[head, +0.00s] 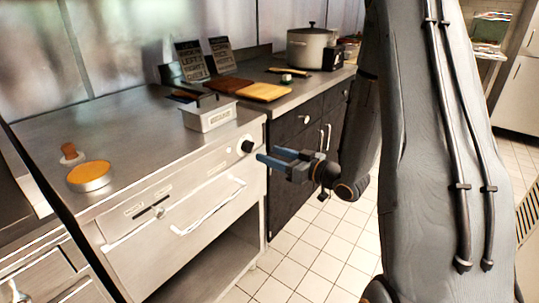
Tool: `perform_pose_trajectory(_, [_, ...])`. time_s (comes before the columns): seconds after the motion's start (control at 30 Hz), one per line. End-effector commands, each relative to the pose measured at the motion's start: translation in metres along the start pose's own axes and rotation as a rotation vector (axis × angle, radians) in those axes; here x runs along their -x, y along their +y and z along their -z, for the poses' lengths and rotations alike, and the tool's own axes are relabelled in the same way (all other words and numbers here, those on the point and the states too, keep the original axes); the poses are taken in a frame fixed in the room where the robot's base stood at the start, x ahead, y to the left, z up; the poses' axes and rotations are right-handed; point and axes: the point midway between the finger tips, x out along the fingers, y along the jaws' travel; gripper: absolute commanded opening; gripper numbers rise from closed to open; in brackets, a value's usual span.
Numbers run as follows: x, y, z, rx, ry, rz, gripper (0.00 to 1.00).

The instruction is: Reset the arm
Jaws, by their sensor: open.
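My gripper (274,159) is in the middle of the head view, with its two blue-grey fingers pointing left. It is open, and nothing shows between the fingers. It is in the air in front of the steel counter's front panel, near a black knob (247,146). My arm comes down from the top right and covers much of the right side of the view.
The steel counter (130,133) holds a labelled metal container (209,116), a round tin with orange contents (90,177) and a small brown-handled tool (71,153). Cutting boards (263,92) and a large pot (309,49) stand further back. Tiled floor (318,236) lies open below.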

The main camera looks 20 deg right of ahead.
Motion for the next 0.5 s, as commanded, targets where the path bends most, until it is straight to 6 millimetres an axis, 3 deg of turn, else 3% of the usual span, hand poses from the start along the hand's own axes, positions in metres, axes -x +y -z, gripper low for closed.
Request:
perform_pose_trajectory(0.33, [-0.0013, 0.0001, 0.0002, 0.005, -0.012, -0.006, 0.50])
perform_pose_trajectory(0.5, [-0.0060, 0.0052, -0.0002, 0.040, -0.140, -0.085, 0.50])
